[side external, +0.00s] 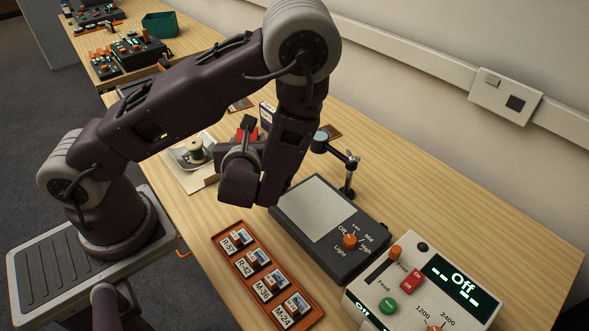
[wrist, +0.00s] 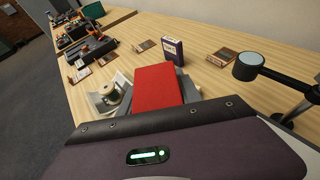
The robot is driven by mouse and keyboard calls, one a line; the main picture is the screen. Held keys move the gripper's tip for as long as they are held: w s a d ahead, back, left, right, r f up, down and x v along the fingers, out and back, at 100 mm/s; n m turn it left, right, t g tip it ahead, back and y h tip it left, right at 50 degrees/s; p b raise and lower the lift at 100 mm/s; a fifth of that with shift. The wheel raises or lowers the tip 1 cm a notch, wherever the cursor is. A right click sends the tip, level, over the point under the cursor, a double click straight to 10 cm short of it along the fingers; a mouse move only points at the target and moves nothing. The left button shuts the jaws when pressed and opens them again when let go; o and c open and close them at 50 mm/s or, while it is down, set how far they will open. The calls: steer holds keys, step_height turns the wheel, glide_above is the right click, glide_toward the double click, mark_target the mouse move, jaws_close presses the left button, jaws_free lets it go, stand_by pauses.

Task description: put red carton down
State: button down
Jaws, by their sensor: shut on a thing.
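The red carton (wrist: 158,88) shows in the wrist view with its broad face toward the camera. My gripper (wrist: 157,103) is shut on it, with a grey finger on each side. In the side external view, the carton (side external: 246,133) is a small red patch at my gripper (side external: 244,146), partly hidden by the fingers and wrist. The carton appears to be above the table, but its lower end is hidden, so I cannot tell whether it touches anything.
A dark purple box (wrist: 172,50) stands beyond the carton. A spool (side external: 194,152) sits on a pale base to the left. A round-headed stand (side external: 348,175), a flat panel device (side external: 325,222), an orange tray (side external: 233,258) and a white control box (side external: 420,290) are nearby.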

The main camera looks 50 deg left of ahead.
steer(key=w+d+r+m+t+h, duration=0.45)
steer(key=w+d+r, duration=0.35)
steer(key=r, duration=0.2)
steer(key=w+d+m+t+h, duration=0.1)
steer(key=w+d+m+h, duration=0.6)
steer(key=w+d, duration=1.15)
steer(key=shift+n, duration=0.25)
steer(key=f, duration=0.7)
steer(key=s+d+f, duration=0.1)
steer(key=f, duration=0.6)
steer(key=s+f, duration=0.1)
steer(key=f, duration=0.6)
steer(key=shift+d, duration=0.3)
steer(key=shift+f, duration=0.3)
